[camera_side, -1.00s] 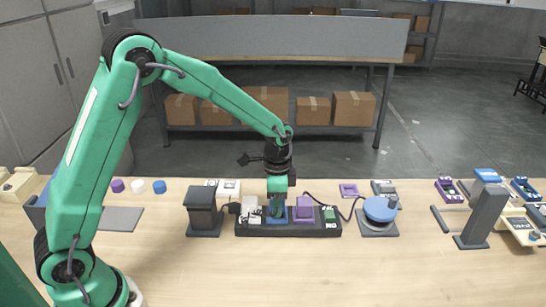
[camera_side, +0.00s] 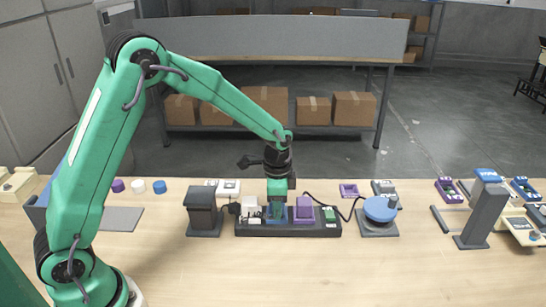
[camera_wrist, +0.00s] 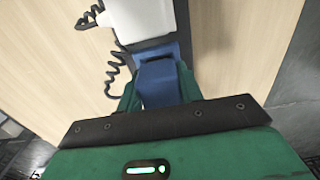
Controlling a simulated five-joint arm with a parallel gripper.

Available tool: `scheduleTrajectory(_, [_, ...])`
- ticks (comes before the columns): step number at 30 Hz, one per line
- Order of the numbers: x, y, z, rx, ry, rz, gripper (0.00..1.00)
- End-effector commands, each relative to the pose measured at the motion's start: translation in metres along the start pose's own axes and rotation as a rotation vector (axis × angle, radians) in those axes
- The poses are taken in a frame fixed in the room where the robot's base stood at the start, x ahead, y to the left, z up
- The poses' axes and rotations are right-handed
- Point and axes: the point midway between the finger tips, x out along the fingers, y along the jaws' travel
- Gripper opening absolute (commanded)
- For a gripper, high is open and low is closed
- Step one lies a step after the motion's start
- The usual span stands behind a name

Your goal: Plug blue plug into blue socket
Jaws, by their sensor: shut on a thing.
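My gripper (camera_side: 277,213) points straight down over the dark socket strip (camera_side: 240,231). It is shut on the blue plug (camera_wrist: 158,84), which shows between the green fingers in the wrist view. In the side view the fingers mostly hide the plug. The blue socket (camera_wrist: 157,50) shows as a blue patch on the strip around and behind the plug. The plug is at the blue socket, but how deep it sits is hidden.
On the strip, a white plug (camera_side: 250,208) stands left of my gripper and a purple plug (camera_side: 304,210) close on its right. A dark post (camera_side: 202,211) stands left and a blue round device (camera_side: 380,208) right. The front of the table is clear.

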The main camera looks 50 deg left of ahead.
Motion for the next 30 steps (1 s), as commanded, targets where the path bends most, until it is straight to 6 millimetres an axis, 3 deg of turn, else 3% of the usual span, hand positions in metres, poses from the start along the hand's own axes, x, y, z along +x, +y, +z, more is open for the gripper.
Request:
scheduleTrajectory(8, [0.0022,0.0000,0.0000,0.000,0.000,0.000,0.16])
scheduleTrajectory(9, [0.0023,0.0000,0.0000,0.000,0.000,0.000,0.44])
scheduleTrajectory(12, [0.0027,0.0005,0.0001,0.000,-0.001,0.001,0.61])
scheduleTrajectory(30, [0.0015,0.0007,0.0003,0.001,-0.002,0.001,0.64])
